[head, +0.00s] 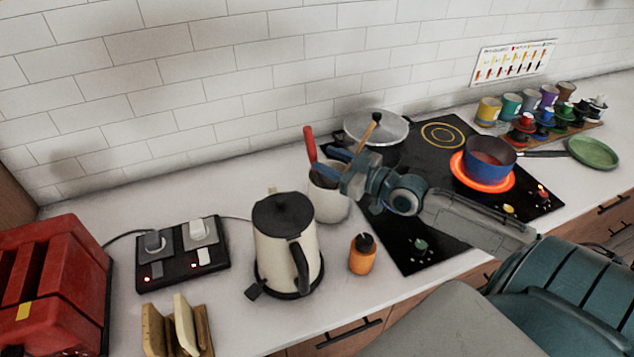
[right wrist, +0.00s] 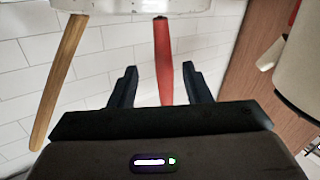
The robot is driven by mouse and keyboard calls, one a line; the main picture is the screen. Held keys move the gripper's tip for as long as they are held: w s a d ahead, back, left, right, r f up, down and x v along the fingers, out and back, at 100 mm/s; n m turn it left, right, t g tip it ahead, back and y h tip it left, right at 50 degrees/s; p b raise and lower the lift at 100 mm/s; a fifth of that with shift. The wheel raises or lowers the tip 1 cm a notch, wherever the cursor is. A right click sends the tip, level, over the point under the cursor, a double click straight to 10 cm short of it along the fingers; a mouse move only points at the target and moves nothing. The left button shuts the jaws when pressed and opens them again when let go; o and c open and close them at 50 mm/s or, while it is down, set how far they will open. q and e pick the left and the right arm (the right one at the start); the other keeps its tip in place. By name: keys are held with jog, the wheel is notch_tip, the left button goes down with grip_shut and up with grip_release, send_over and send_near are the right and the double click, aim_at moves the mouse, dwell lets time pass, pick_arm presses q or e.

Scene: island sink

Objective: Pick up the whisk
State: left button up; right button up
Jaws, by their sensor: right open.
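A white crock (head: 329,205) stands behind the kettle and holds utensils with their heads down inside it. A red handle (head: 310,145) and a wooden handle (head: 368,130) stick up from it. No whisk wires show, so I cannot tell which handle is the whisk's. My right gripper (head: 324,164) is at the crock's top, reaching in from the right. In the right wrist view the red handle (right wrist: 163,62) shows between the two open fingers, not gripped. The wooden handle (right wrist: 60,80) lies outside them to the left. My left gripper is not in view.
A cream kettle (head: 275,245) and an orange bottle (head: 362,256) stand in front of the crock. A lidded pot (head: 376,128) sits behind on the hob. A blue pot (head: 489,160) stands on a glowing red burner at right.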

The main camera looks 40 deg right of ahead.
aim_at(316, 154)
jog(key=w, duration=0.1)
jog(key=w+a, duration=0.1)
jog(key=w, duration=0.1)
jog(key=shift+w+a+r, duration=0.15)
jog(key=shift+a+r, duration=0.25)
jog(key=shift+w+a, duration=0.25)
jog(key=shift+w, duration=0.25)
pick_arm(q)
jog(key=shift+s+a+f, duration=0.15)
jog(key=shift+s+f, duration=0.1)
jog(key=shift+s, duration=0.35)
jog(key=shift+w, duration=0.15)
pick_arm(e)
grip_shut()
